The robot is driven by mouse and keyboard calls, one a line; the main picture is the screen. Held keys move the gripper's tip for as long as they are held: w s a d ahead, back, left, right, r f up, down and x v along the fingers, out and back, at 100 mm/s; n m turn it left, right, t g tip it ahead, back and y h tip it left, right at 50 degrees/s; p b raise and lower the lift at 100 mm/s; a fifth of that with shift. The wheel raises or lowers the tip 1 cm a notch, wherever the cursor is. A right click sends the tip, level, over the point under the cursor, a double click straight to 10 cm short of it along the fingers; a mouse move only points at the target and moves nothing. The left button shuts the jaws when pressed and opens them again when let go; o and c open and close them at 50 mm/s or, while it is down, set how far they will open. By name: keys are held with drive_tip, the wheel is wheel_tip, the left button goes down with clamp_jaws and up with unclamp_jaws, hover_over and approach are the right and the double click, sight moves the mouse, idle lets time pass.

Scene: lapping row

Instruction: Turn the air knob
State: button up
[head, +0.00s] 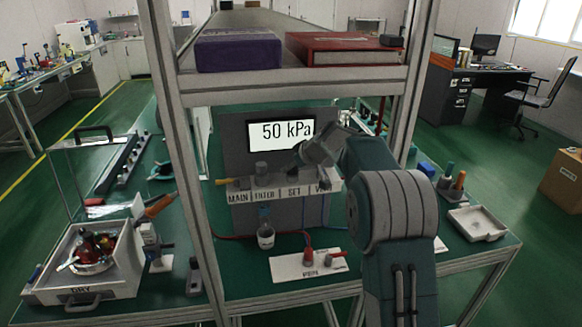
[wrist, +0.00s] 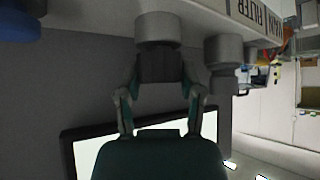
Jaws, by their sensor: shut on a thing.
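The air panel (head: 250,200) stands on the green bench, with a strip labelled MAIN, FILTER, SET and a partly hidden label starting with V. Its display (head: 281,134) reads 50 kPa. My gripper (head: 300,155) reaches in from the right at the SET position. In the wrist view, which is upside down, my gripper (wrist: 160,75) is shut on a grey round knob (wrist: 158,30) with a darker part between the fingers. A second grey knob (wrist: 223,50) stands beside it, apart from the fingers. In the head view my gripper mostly hides the held knob.
A small bottle (head: 265,232) and a white plate with a red knob (head: 308,256) are in front. Frame posts and a shelf with purple (head: 238,50) and red boxes (head: 343,50) surround the panel. A tray (head: 477,223) lies right.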

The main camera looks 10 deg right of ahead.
drive_tip(key=shift+s+f, duration=0.15)
drive_tip(key=shift+f, duration=0.1)
drive_tip(key=shift+m+t+h, duration=0.6)
drive_tip(key=shift+m+h, duration=0.9)
drive_tip(key=shift+m, duration=0.6)
drive_tip(key=shift+f+m+h, duration=0.1)
drive_tip(key=shift+m+h, duration=1.5)
drive_tip(key=shift+m, duration=0.4)
drive_tip(key=shift+m+g+h, duration=0.4)
drive_tip(key=shift+m+h, duration=1.1)
drive_tip(key=shift+m, duration=0.5)
drive_tip(key=shift+m+g+h, duration=0.8)
drive_tip(key=shift+m+h, duration=0.5)
drive_tip(key=shift+m, duration=0.8)
drive_tip(key=o, duration=1.1)
drive_tip(key=shift+o, duration=0.4)
drive_tip(key=shift+a, duration=0.1)
